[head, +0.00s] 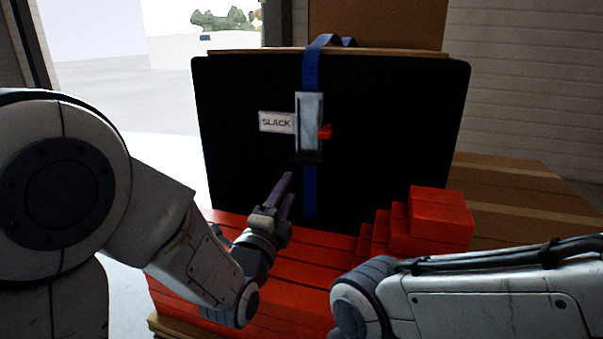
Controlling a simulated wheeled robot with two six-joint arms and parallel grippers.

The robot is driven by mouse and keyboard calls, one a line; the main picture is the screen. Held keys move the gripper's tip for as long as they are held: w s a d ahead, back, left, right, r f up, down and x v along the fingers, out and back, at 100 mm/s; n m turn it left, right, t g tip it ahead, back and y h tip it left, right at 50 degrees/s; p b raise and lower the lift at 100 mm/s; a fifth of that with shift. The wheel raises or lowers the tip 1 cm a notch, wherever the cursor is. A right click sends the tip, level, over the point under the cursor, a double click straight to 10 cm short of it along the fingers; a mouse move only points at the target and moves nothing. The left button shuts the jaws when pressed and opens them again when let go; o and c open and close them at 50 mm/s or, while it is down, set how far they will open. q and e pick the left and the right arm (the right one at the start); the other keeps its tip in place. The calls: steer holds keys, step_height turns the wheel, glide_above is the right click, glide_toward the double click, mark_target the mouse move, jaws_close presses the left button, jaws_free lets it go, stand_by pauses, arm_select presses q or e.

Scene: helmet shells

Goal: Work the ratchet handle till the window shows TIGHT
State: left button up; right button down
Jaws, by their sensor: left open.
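The ratchet (310,122) is a grey metal body on a blue strap (310,190) that runs down the front of a black panel. A white window plate (276,122) at its left side reads SLACK. A small red lever (325,131) sticks out at its right side. I cannot tell which part is the handle. My left gripper (284,190) is open and empty, below and to the left of the ratchet, apart from it, its fingers pointing up. My right arm comes in at the lower right; its gripper is not visible.
The black panel (400,120) stands upright behind red stacked blocks (440,218), which rise in steps at the right. More red blocks lie under my left arm. A brown box surface (525,200) is at the right. The space directly before the ratchet is clear.

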mark_target(303, 161)
arm_select(q)
steer(key=p+x, duration=0.5)
steer(key=x, duration=0.3)
steer(key=shift+w+d, duration=0.15)
steer(key=shift+w, duration=0.2)
steer(key=shift+w+d+r, duration=0.2)
steer(key=shift+w+r, duration=0.05)
steer(key=shift+w, duration=0.4)
jaws_close()
stand_by(0.7)
